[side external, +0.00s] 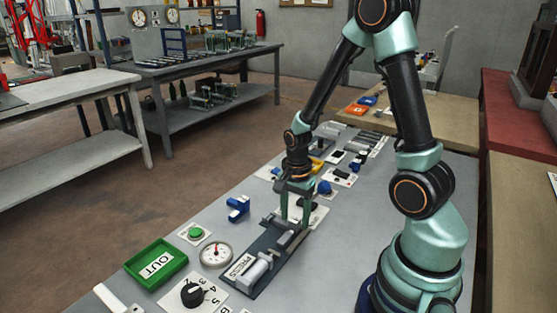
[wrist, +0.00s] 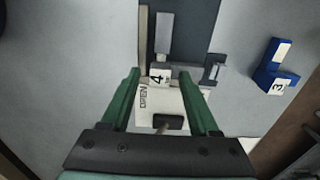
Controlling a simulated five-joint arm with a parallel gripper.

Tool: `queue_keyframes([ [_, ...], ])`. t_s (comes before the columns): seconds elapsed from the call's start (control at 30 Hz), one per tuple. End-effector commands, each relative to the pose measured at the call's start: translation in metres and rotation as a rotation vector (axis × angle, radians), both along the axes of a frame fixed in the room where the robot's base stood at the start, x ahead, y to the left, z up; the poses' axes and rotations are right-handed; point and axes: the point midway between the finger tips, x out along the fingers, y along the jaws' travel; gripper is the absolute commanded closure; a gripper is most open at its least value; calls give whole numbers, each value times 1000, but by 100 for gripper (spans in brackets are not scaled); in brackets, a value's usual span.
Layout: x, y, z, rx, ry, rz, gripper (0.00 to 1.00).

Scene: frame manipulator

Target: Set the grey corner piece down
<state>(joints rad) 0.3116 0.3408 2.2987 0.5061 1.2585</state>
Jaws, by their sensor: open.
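The grey corner piece (wrist: 159,76), with a white label reading 4, lies between the fingertips at the near end of the dark press fixture (wrist: 184,38) in the wrist view. My gripper (wrist: 158,74) is open, with one green finger on each side of the piece. I cannot tell whether either finger touches it. In the side view my gripper (side external: 294,220) points down over the press fixture (side external: 262,268); there the piece is hard to tell from the fixture's grey parts.
A blue corner piece (wrist: 275,68) labelled 3 stands on the bench, also in the side view (side external: 238,208). A green OUT tray (side external: 157,266), a round gauge (side external: 215,254), a green button (side external: 195,233) and a black knob (side external: 194,293) are nearby. A white OPEN plate (wrist: 145,105) lies under the fingers.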

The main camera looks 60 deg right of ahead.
Motion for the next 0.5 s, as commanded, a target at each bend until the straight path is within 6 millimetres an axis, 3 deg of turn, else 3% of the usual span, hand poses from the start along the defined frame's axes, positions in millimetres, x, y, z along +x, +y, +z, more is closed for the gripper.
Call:
queue_keyframes([
  [0.17,1,-1,17,-2,-5,0,39],
  [0.5,1,-1,77,-2,-6,0,39],
])
